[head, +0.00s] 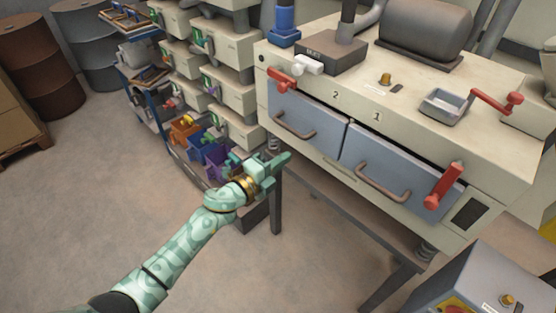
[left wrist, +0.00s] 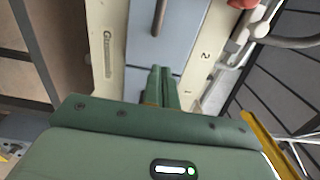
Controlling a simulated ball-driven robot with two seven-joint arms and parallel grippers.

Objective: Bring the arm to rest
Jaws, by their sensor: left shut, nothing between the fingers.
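My left gripper (head: 284,159) is shut and empty in front of the machine's lower left edge, with the arm coming in from the bottom left. In the left wrist view its closed fingers (left wrist: 160,84) point toward the machine front. My right gripper is in neither view. The sack filler (head: 330,165) is a cream machine with two grey-blue drawers, the one below number 2 (head: 305,124) and the one below number 1 (head: 395,181). I cannot tell if the fingertips touch the machine.
Shelves of cream bins (head: 228,90) and a rack with coloured bins (head: 186,130) stand behind my left arm. Red levers (head: 444,186) stick out from the machine. A grey control box (head: 490,280) is at bottom right. The floor (head: 90,200) at left is clear.

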